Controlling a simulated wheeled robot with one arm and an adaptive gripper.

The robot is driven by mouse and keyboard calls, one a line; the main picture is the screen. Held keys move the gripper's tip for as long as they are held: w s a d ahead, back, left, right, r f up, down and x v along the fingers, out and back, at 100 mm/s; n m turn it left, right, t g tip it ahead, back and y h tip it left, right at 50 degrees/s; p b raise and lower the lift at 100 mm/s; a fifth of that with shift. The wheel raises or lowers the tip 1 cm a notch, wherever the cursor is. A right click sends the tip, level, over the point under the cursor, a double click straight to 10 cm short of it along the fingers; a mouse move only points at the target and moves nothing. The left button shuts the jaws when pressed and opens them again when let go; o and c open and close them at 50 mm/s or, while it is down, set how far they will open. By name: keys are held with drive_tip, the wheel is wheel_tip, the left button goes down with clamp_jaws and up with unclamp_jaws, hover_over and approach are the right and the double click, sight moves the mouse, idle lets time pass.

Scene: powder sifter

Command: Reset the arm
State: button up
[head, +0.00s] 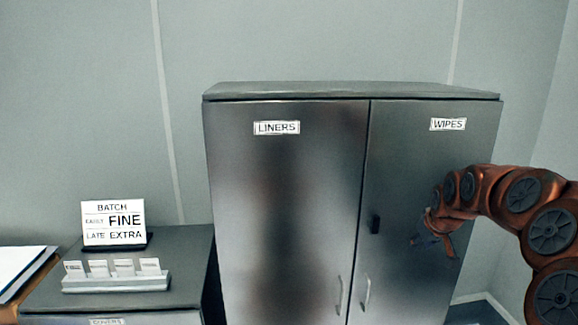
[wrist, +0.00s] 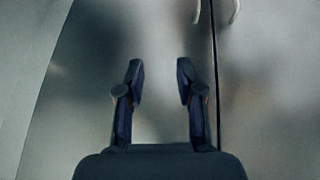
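My orange arm comes in from the right edge in the head view. My gripper (head: 436,245) hangs in front of the right door, marked WIPES, of a grey metal cabinet (head: 285,200). In the wrist view, my gripper (wrist: 160,72) has its two dark fingers apart, with nothing between them. Past the fingers, the wrist view shows a plain cabinet face (wrist: 155,120), a door seam and the ends of two handles at the top. I cannot tell how far the fingers are from the cabinet.
Both cabinet doors look shut, with handles (head: 339,295) near the seam. At left, a low cabinet (head: 190,270) bears a BATCH sign (head: 113,222) and a card holder (head: 117,283). Papers (head: 22,268) lie at the far left.

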drive_tip(key=s+a+r+g+y, duration=0.1)
drive_tip(key=s+a+g, duration=0.1)
drive_tip(key=s+a, duration=0.7)
drive_tip(key=s+a+f+g, duration=0.2)
drive_tip(key=s+a, duration=0.1)
drive_tip(key=s, duration=0.9)
drive_tip(key=s+a+f+g, duration=0.1)
drive_tip(key=s+a+g, duration=0.1)
drive_tip(key=s, duration=1)
drive_tip(key=s+a+f+m+g, duration=0.1)
drive_tip(key=s+a, duration=0.3)
drive_tip(key=s, duration=0.8)
drive_tip(key=shift+s+f+g, duration=0.3)
drive_tip(key=shift+f+g, duration=0.2)
drive_tip(key=shift+f, duration=0.3)
